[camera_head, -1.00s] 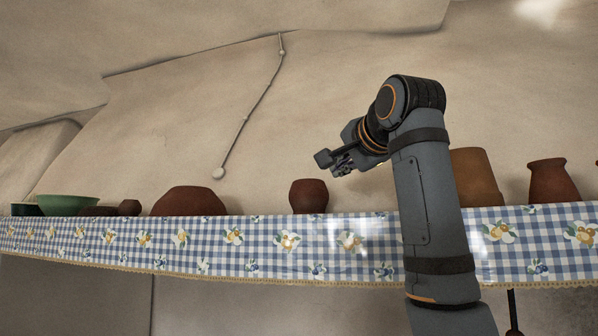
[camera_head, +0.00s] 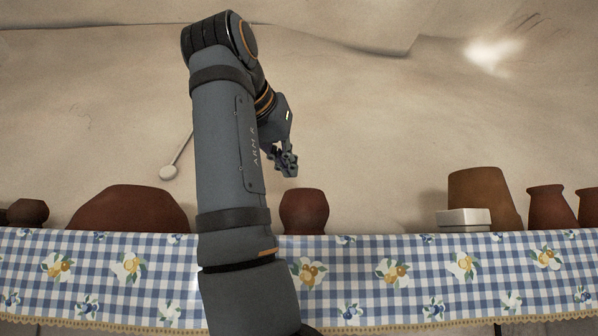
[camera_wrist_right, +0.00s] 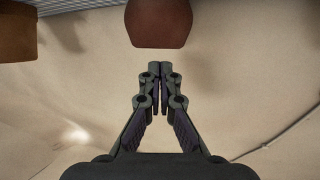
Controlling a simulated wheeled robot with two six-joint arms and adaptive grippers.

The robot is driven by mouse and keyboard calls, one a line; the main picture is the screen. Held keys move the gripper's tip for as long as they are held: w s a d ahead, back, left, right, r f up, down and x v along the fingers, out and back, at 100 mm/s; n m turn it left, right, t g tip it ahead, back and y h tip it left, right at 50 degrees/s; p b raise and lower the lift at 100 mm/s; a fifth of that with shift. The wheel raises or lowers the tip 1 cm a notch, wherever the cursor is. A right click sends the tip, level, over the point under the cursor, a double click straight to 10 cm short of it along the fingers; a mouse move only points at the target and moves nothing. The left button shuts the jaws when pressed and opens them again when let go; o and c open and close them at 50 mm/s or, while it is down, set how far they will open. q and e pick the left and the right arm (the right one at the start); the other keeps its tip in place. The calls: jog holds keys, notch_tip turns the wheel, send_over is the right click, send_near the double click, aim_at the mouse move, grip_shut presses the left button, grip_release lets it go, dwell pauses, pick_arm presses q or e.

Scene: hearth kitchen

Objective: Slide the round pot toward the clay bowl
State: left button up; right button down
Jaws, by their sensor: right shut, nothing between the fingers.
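The round pot (camera_head: 304,212), small and dark reddish-brown, stands upright on the cloth-edged shelf. The clay bowl (camera_head: 128,211), a wide red-brown dome shape, is to its left, with a gap partly covered by my right arm. My right gripper (camera_head: 287,164) is shut and empty, above the pot and slightly left of its middle, apart from it. In the right wrist view the shut fingertips (camera_wrist_right: 160,69) point at the pot (camera_wrist_right: 159,22), with a visible gap between them. My left gripper is not in view.
A tall brown pot (camera_head: 484,196) with a white box (camera_head: 463,220) in front of it stands to the right, beside more clay jars (camera_head: 551,207). A small dark pot (camera_head: 27,212) is at far left. Shelf between the round pot and the box looks clear.

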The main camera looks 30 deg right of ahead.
jog(key=w+d+p, duration=0.1)
jog(key=w+d, duration=0.1)
jog(key=w+d+p, duration=0.1)
jog(key=w+d, duration=0.1)
jog(key=d, duration=0.1)
jog(key=shift+w+d, duration=0.15)
jog(key=shift+w, duration=0.1)
jog(key=d, duration=0.1)
jog(key=w+d+p, duration=0.1)
jog(key=shift+d, duration=0.4)
jog(key=shift+s+a+f, duration=0.1)
jog(key=shift+a+f, duration=0.15)
jog(key=shift+f, duration=0.6)
jog(key=shift+a+f, duration=0.1)
jog(key=shift+a, duration=0.1)
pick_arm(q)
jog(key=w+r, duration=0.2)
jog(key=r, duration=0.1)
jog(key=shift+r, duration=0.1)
